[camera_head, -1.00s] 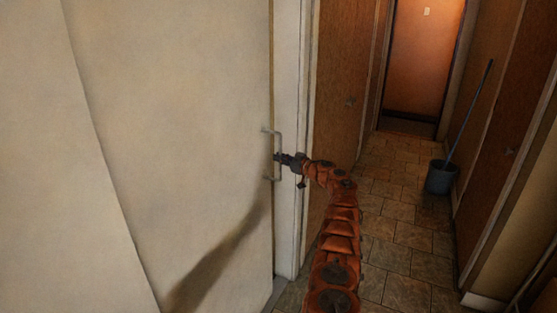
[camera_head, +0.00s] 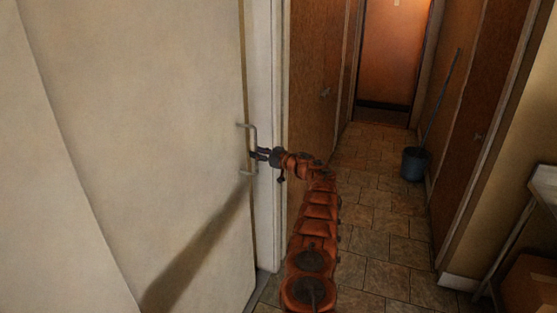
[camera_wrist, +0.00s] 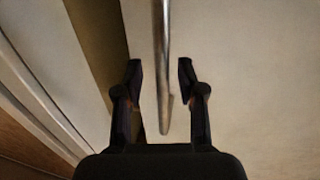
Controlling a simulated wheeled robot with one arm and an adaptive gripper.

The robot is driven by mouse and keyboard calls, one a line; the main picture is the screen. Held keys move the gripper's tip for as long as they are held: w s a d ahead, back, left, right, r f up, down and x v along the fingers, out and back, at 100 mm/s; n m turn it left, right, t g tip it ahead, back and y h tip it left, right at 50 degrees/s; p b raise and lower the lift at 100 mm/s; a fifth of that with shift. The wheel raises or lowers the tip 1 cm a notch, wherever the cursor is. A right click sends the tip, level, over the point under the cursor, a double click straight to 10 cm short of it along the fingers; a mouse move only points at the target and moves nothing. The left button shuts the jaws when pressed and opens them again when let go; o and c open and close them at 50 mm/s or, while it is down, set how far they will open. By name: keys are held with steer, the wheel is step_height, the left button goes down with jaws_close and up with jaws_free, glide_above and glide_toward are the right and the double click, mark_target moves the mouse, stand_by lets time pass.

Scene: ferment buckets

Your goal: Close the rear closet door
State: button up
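A pale cream door (camera_head: 150,120) fills the left of the head view, close to the white frame (camera_head: 267,120) at its right edge. A metal bar handle (camera_head: 250,148) stands upright near that edge. My gripper (camera_head: 257,155) is at the handle. In the wrist view the handle bar (camera_wrist: 162,70) runs between the two fingers of my gripper (camera_wrist: 160,75), with a gap on both sides, so the fingers are open around or in front of it. A dark strip (camera_wrist: 100,45) shows beside the door surface (camera_wrist: 250,60).
A tiled corridor (camera_head: 385,215) runs back to an orange-lit door (camera_head: 396,50). A brown wooden door (camera_head: 318,80) stands on its left. A blue bucket (camera_head: 414,165) with a long handle stands at the right wall. A table (camera_head: 548,185) and cardboard box (camera_head: 530,285) are at the right edge.

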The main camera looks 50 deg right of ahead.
steer(key=s+d, duration=0.1)
steer(key=s, duration=0.9)
steer(key=shift+s+d+r, duration=0.2)
steer(key=shift+s+d, duration=0.15)
steer(key=shift+d, duration=0.05)
